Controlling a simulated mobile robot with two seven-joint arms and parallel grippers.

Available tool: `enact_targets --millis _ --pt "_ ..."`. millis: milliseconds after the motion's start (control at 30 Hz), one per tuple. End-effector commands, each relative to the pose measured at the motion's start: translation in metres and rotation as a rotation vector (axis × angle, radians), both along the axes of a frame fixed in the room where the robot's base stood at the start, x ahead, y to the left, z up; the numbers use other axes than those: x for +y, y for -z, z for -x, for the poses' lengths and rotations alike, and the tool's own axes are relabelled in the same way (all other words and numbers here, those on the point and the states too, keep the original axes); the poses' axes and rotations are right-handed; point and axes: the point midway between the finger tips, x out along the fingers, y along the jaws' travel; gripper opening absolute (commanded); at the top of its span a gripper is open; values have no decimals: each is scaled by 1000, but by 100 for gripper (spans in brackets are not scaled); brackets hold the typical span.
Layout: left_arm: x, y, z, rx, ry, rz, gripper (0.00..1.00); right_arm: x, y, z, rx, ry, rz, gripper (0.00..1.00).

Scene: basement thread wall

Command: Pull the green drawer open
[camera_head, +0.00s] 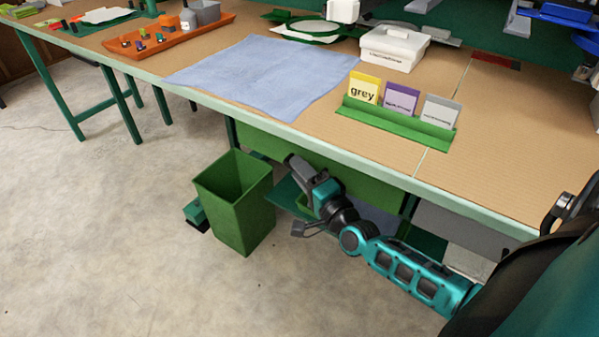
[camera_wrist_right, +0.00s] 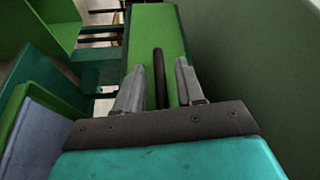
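The green drawer front (camera_wrist_right: 150,25) shows in the right wrist view as a bright green panel with a long dark bar handle (camera_wrist_right: 158,72). My right gripper (camera_wrist_right: 158,85) is open, with one grey finger on each side of the handle and a visible gap to it on both sides. In the head view my right gripper (camera_head: 298,167) is below the table's front edge, in front of a green panel (camera_head: 372,190). My arm hides part of that panel, and I cannot tell how far the drawer stands out. My left gripper is not in view.
A green bin (camera_head: 240,215) stands on the floor just left of my right gripper. The table (camera_head: 500,150) overhangs it. A blue cloth (camera_head: 265,75), a green card holder (camera_head: 395,122) and a white box (camera_head: 393,50) are on top. The floor at left is clear.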

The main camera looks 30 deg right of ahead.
Motion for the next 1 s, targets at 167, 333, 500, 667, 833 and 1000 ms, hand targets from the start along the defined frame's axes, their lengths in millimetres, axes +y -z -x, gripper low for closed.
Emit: enact_targets --millis 167,333,500,667,833,1000 --pt "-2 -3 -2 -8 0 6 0 0 0 -8 0 0 -1 38" --pt "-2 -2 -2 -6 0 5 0 0 -1 -8 1 0 0 38" --pt "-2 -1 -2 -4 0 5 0 0 -1 -8 0 0 0 28" --pt "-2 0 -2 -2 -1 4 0 0 -1 -8 0 0 0 13" --pt "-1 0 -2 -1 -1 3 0 0 -1 -8 0 0 0 0" --pt "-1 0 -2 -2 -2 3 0 0 -1 -8 0 0 0 0"
